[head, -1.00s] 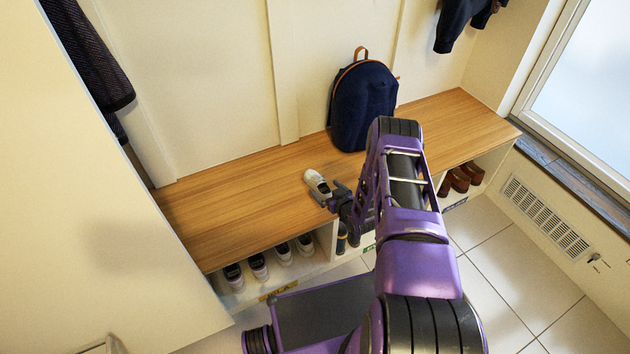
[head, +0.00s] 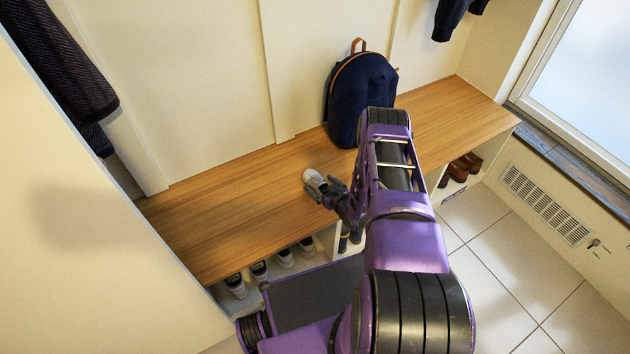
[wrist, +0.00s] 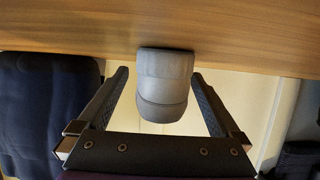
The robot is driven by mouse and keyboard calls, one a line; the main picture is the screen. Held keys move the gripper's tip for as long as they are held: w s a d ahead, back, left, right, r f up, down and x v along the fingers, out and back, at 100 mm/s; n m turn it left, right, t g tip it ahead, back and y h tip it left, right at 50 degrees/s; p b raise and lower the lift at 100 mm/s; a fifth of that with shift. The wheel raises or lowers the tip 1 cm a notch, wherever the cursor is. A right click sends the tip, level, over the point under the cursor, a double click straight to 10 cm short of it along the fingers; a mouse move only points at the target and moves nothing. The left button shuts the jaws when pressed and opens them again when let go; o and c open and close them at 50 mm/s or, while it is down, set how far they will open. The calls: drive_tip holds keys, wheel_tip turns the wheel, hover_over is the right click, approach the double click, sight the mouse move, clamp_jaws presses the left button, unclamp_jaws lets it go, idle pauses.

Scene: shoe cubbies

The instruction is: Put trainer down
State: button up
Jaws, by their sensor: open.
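My gripper (head: 323,187) is at the trainer's near end. In the wrist view my gripper (wrist: 160,82) is open, one finger on each side of the trainer, with a visible gap on both sides. The trainer's far end is hidden.
A dark blue backpack (head: 360,97) stands on the bench behind my arm. Below are cubbies with several dark-and-white shoes (head: 260,271) at left and brown shoes (head: 459,168) at right. Dark clothes (head: 62,75) hang at left. The left bench top is clear.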

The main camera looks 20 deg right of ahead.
sight(321, 182)
clamp_jaws()
wheel_tip(321, 182, up, 10)
drive_tip(key=shift+r+p, duration=0.15)
drive_tip(key=shift+p, duration=1)
drive_tip(key=w+a+r+m+h+p, duration=0.1)
drive_tip(key=a+r, duration=0.1)
drive_tip(key=r, duration=0.6)
drive_tip(key=w+a+r+p, duration=0.1)
drive_tip(key=a+r, duration=0.2)
drive_tip(key=r, duration=0.5)
drive_tip(key=s+a+r+p, duration=0.1)
drive_tip(key=s+a+r, duration=0.1)
drive_tip(key=r, duration=0.3)
drive_tip(key=s+a+r+h, duration=0.1)
drive_tip(key=s+a+r, duration=0.1)
drive_tip(key=r, duration=0.3)
drive_tip(key=s+a+r+m+p, duration=0.1)
drive_tip(key=s+a+r, duration=0.1)
drive_tip(key=r, duration=0.3)
drive_tip(key=shift+s+r+h+p, duration=0.25)
drive_tip(key=shift+s+h+p, duration=0.1)
drive_tip(key=shift+s, duration=0.15)
drive_tip(key=shift+s+a, duration=0.1)
